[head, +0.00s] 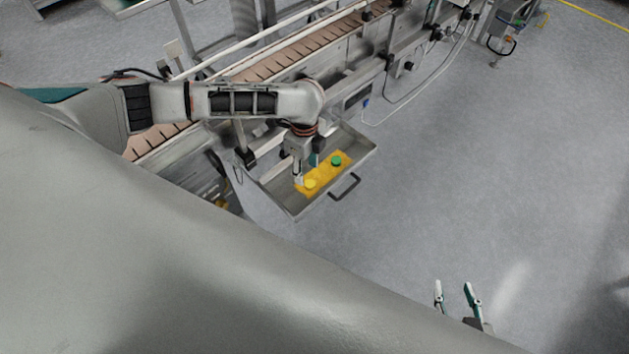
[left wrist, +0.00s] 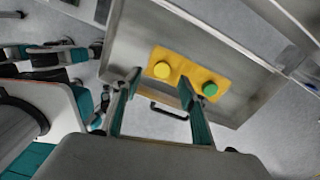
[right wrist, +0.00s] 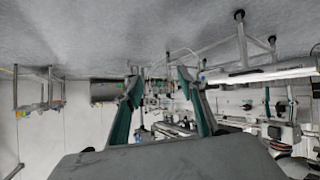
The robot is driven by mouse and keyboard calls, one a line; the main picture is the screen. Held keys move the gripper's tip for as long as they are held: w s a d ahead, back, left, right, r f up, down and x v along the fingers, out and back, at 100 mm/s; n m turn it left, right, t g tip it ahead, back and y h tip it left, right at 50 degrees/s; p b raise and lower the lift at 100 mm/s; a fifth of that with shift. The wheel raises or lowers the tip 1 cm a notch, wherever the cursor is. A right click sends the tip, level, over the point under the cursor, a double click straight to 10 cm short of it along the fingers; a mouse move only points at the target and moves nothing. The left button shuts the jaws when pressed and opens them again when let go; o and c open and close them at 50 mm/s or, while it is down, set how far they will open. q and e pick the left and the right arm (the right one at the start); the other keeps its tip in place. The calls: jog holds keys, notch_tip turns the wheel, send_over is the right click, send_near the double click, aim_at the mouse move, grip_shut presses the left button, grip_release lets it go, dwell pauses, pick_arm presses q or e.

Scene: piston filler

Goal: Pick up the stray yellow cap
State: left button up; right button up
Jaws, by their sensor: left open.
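The yellow cap (head: 311,183) sits on a yellow holder (head: 324,172) inside an open metal drawer. It also shows in the left wrist view (left wrist: 162,70). A green cap (head: 336,160) sits on the same holder, to its right; it shows in the left wrist view too (left wrist: 210,89). My left gripper (head: 306,172) is over the drawer, close to the yellow cap. In the left wrist view its open fingers (left wrist: 158,82) point at the holder, with the yellow cap between them and nothing gripped. My right gripper (head: 455,290) is open and empty, away from the drawer over the floor.
The metal drawer (head: 360,158) has raised walls around the holder and a dark handle (head: 344,187) on its front. A conveyor (head: 300,45) with metal side rails runs behind it. The grey floor (head: 510,180) to the right is clear.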

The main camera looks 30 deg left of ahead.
aim_at(310, 183)
pick_arm(q)
notch_tip(310, 183, down, 2)
jog(key=shift+s+d+f, duration=0.1)
jog(key=f, duration=0.1)
jog(key=f+b, duration=0.1)
jog(key=f, duration=0.2)
jog(key=shift+w+d+f+b, duration=0.1)
jog(key=shift+w+d+b, duration=0.2)
jog(key=shift+w+b, duration=0.05)
jog(key=shift+f, duration=0.15)
jog(key=c, duration=0.8)
pick_arm(e)
jog(key=shift+s+a+f, duration=0.1)
jog(key=shift+s+f, duration=0.3)
jog(key=shift+f, duration=0.3)
jog(key=shift+s+a+f, duration=0.1)
jog(key=shift+s+f, duration=0.25)
jog(key=shift+f, duration=0.35)
